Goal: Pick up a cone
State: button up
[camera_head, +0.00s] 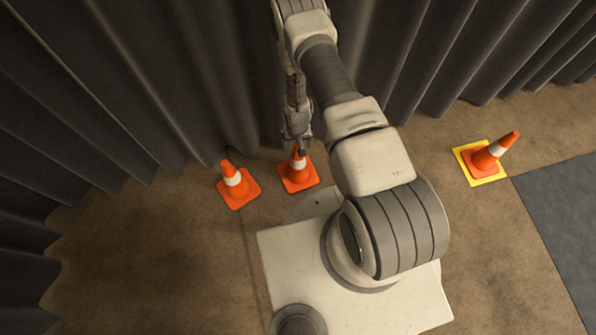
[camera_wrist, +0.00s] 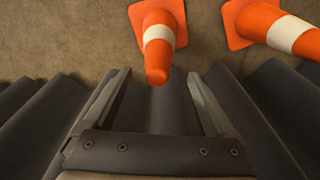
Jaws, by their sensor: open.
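Three orange cones with white bands show in the head view. One cone (camera_head: 299,173) stands just below my gripper (camera_head: 298,149), and its tip is close to the fingers. A second cone (camera_head: 235,183) stands to its left. A third cone (camera_head: 490,157) stands on a yellow square at the far right. In the wrist view, my gripper (camera_wrist: 160,92) is open and empty. The near cone (camera_wrist: 158,35) has its tip at the mouth between the two fingers, and I cannot tell how deep it sits.
Dark pleated curtains (camera_head: 180,70) hang close behind the cones and along the left. A yellow square (camera_head: 465,158) lies under the right cone, beside a dark grey mat (camera_head: 565,215). Brown floor (camera_head: 130,240) is clear at the lower left.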

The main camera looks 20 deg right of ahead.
aim_at(298, 161)
jog(key=f+b, duration=0.1)
jog(key=f, duration=0.1)
jog(key=f+b, duration=0.1)
jog(key=f, duration=0.2)
jog(key=shift+w+d+b, duration=0.2)
jog(key=shift+b, duration=0.15)
jog(key=shift+r, duration=0.1)
grip_shut()
